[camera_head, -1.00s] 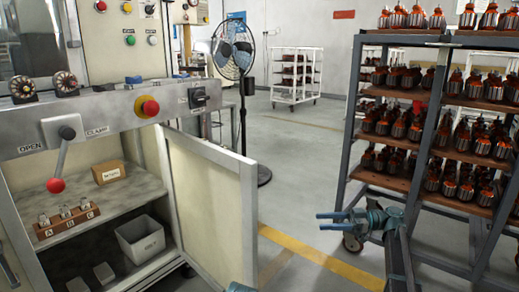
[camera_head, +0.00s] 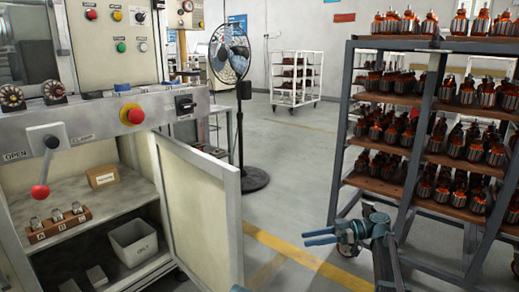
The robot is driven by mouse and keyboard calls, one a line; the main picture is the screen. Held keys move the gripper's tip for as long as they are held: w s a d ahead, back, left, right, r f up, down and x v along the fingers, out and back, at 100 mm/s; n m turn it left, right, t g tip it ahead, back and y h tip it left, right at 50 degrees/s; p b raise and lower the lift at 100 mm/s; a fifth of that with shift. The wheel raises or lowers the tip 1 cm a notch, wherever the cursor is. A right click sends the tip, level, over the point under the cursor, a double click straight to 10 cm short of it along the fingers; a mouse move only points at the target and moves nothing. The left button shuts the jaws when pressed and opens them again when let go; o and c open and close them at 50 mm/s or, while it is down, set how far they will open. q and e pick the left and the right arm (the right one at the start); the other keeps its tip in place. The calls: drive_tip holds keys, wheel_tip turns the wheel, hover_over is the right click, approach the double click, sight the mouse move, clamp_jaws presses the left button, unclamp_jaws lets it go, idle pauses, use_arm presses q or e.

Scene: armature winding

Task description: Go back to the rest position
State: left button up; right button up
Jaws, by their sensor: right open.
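My right gripper (camera_head: 322,237) is at the lower middle right, in front of the shelf rack (camera_head: 345,120). Its two blue fingers point left, apart, with nothing between them. It is clear of the rack and the cabinet door (camera_head: 205,215). My left gripper is not seen; only a small blue piece shows at the bottom edge.
The cabinet door stands open at left. Inside are a grey bin (camera_head: 138,240), a cardboard box (camera_head: 102,176) and a wooden block (camera_head: 58,225). A lever with a red knob (camera_head: 40,192) hangs in front. A fan (camera_head: 231,50) and a white cart (camera_head: 297,78) stand behind. Floor between door and rack is free.

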drive_tip(key=s+a+f+m+g+h+p, duration=0.1)
drive_tip(key=s+a+f+m+h+p, duration=0.25)
drive_tip(key=s+a, duration=0.35)
drive_tip(key=s+a+f+m+g+h+p, duration=0.1)
drive_tip(key=s+a+f+m+h+p, duration=0.2)
drive_tip(key=s+a, duration=0.35)
drive_tip(key=s+d+m+t+h+p, duration=0.25)
drive_tip(key=s+m+h+p, duration=0.25)
drive_tip(key=s+h, duration=0.65)
wheel_tip(320, 180, up, 38)
drive_tip(key=s+p, duration=0.1)
drive_tip(key=p, duration=3.7)
drive_tip(key=shift+d+m+y, duration=0.3)
drive_tip(key=shift+m, duration=0.05)
drive_tip(key=shift+c, duration=0.4)
drive_tip(key=shift+a, duration=0.1)
